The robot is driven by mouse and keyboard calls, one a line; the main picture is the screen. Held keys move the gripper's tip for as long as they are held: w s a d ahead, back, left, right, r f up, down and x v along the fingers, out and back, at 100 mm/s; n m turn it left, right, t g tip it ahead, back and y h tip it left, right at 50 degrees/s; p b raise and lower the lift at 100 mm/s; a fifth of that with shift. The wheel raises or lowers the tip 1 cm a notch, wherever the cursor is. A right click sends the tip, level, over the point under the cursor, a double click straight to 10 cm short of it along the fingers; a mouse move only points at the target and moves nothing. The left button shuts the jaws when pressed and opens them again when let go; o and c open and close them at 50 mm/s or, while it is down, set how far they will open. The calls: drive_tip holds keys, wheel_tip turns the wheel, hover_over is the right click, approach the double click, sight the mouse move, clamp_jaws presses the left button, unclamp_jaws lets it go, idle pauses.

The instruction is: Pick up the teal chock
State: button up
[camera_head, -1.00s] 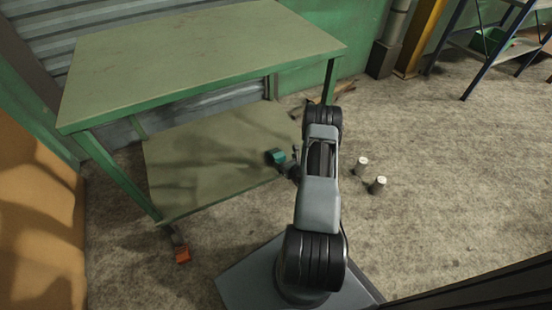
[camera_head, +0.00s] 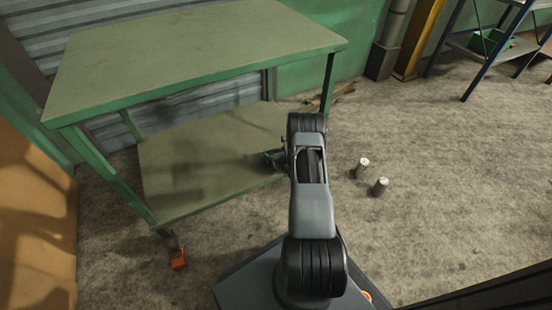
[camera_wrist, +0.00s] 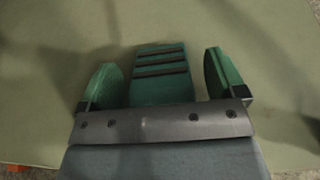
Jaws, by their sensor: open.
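The teal chock (camera_wrist: 160,76), with dark ridges across its top, lies on a flat green surface in the wrist view. My gripper (camera_wrist: 170,85) is open, with one finger on each side of the chock and a visible gap on both sides. The near end of the chock is hidden behind the gripper's dark front edge. In the head view my gripper (camera_head: 274,159) is at the right side of the green workbench's lower shelf (camera_head: 190,180). The chock is hidden behind my gripper and arm there.
The bench's green top (camera_head: 190,55) overhangs the lower shelf. An orange caster (camera_head: 178,259) is under the bench's front leg. A dark-blue rack (camera_head: 490,45) stands at the back right. The floor between is mostly clear.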

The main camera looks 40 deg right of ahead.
drive_tip(key=shift+c, duration=0.2)
drive_tip(key=c, duration=1)
drive_tip(key=shift+r, duration=0.1)
drive_tip(key=shift+c, duration=0.3)
